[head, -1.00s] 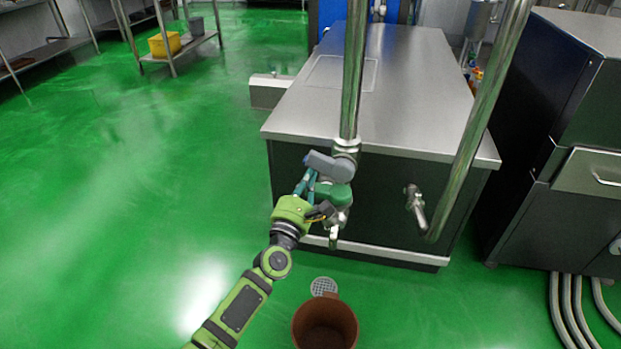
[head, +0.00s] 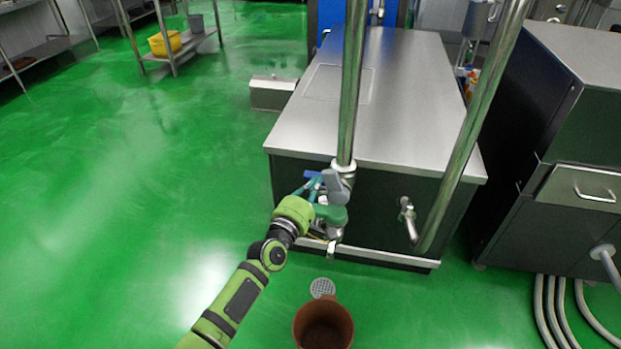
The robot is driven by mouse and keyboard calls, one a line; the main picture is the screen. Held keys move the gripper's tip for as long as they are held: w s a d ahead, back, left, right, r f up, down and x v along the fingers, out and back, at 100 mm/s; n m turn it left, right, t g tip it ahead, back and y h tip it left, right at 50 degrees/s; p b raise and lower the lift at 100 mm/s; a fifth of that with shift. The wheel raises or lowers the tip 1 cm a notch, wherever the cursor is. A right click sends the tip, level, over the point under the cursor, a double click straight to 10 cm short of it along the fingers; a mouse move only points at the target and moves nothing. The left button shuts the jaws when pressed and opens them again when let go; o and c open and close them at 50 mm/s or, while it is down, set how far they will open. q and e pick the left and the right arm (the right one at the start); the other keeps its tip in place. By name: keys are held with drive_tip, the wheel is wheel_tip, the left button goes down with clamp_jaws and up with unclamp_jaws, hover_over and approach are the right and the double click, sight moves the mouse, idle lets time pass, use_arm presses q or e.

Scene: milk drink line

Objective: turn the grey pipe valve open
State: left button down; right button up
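The grey pipe valve handle (head: 335,187) sits at the lower end of the upright steel pipe (head: 352,90), in front of the steel-topped counter. It lies roughly in line with the pipe in the picture. A green part (head: 331,214) shows just below it, with a metal spout under that. My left gripper (head: 316,186) is at the left side of the grey handle, its teal fingers close against it. Whether they touch the handle or how far they are apart is not clear. My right gripper is out of view.
A brown bucket (head: 323,326) stands on the green floor below the valve, near a round drain (head: 322,288). A second steel pipe (head: 470,130) and a small tap (head: 407,218) are to the right. The floor at left is clear.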

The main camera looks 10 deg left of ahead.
use_arm(q)
drive_tip(key=shift+d+r+m+g+p, duration=0.3)
drive_tip(key=shift+d+r+m+p, duration=0.3)
drive_tip(key=shift+m+p, duration=0.6)
drive_tip(key=shift+f, duration=0.1)
drive_tip(key=shift+s, duration=0.1)
